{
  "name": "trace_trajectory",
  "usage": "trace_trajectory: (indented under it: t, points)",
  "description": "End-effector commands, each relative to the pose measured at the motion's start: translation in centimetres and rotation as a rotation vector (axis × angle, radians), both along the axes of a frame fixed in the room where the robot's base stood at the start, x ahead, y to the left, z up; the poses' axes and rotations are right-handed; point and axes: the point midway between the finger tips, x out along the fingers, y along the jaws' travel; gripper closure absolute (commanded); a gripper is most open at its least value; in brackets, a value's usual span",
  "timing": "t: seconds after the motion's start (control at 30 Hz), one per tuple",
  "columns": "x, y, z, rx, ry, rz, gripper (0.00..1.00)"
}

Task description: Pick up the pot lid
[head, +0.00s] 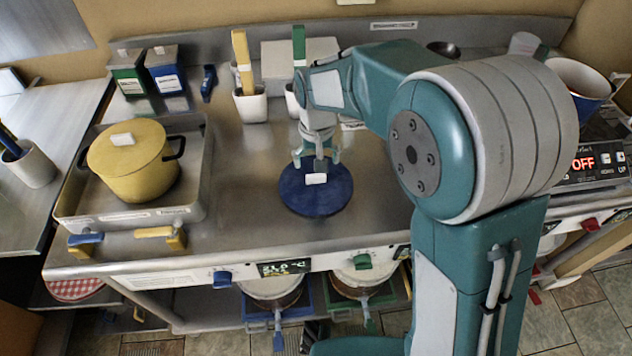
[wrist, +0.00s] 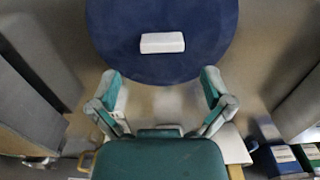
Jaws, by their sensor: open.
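A round blue lid (head: 330,202) with a small white block handle (head: 316,179) lies flat on the steel counter. In the wrist view the blue lid (wrist: 120,62) fills the top middle, and its white handle (wrist: 162,43) lies beyond the fingertips, roughly centred between them. My gripper (head: 316,160) is open and empty, fingers downward, over the far part of the lid. The wrist view shows its two fingers (wrist: 161,84) spread apart. A yellow pot (head: 140,183) with a yellow top (head: 125,153) and white handle stands in a metal tray at the left.
The metal tray (head: 203,195) holds the pot. A white cup (head: 250,105) with a yellow-handled tool stands behind the lid. Green (head: 128,76) and blue (head: 166,74) boxes stand at the back left. Counter between tray and lid is clear. A control panel (head: 590,165) is at the right.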

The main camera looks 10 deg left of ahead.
Motion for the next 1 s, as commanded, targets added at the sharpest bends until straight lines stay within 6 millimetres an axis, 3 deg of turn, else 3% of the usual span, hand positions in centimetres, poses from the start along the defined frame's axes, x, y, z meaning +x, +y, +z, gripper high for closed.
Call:
trace_trajectory:
  t: [0.3, 0.6, 0.63, 0.8, 0.83, 1.0]
  points:
    - [-0.3, 0.1, -4.4, -0.001, 0.002, 0.000, 0.00]
    - [-0.3, 0.1, -5.0, 0.001, -0.001, 0.000, 0.00]
    - [-0.3, 0.1, -5.0, 0.001, -0.001, 0.000, 0.04]
    - [-0.3, 0.1, -5.1, 0.001, -0.001, 0.000, 0.80]
    - [-0.3, 0.1, -5.1, 0.001, -0.001, 0.000, 0.87]
    - [-0.3, 0.1, -5.1, 0.000, 0.000, 0.000, 0.87]
